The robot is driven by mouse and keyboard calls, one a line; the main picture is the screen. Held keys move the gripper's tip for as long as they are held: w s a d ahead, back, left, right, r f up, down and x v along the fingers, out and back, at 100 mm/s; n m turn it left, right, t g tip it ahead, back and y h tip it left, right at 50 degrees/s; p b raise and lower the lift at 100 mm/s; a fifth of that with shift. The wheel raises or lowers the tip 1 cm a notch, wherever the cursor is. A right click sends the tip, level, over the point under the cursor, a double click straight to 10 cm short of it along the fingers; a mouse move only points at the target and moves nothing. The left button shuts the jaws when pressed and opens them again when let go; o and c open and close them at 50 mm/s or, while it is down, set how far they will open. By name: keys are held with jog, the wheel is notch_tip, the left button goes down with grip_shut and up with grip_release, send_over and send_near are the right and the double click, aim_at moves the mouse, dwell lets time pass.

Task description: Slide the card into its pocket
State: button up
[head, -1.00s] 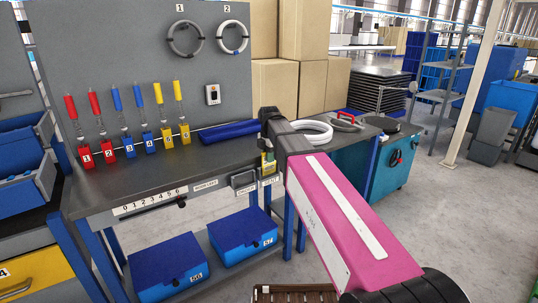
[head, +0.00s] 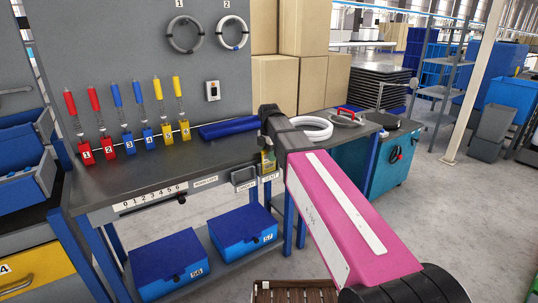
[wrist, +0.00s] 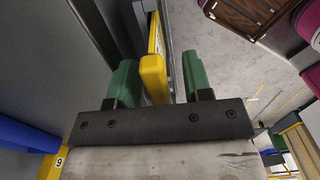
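A yellow card (head: 267,160) shows at the front edge of the workbench, just below my gripper, in the head view. In the wrist view the yellow card (wrist: 154,75) stands edge-on between the green fingers of my gripper (wrist: 158,78). The fingers are apart, with a clear gap at the right finger; the card is close to the left one, and I cannot tell if they touch. A grey pocket (head: 243,179) hangs on the bench front left of the card. Dark grey parts lie beside the card's far end in the wrist view. My arm hides part of this area.
The workbench (head: 150,172) carries red, blue and yellow numbered tools and a blue tray (head: 228,129). A white coil (head: 312,127) lies right of my wrist. Blue boxes (head: 242,230) sit on the lower shelf. A brown slatted crate (head: 295,292) stands on the floor in front.

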notch_tip(320, 180, up, 18)
dwell(1.6)
jog(key=shift+s+f, duration=0.1)
jog(key=shift+f, duration=0.05)
dwell(0.4)
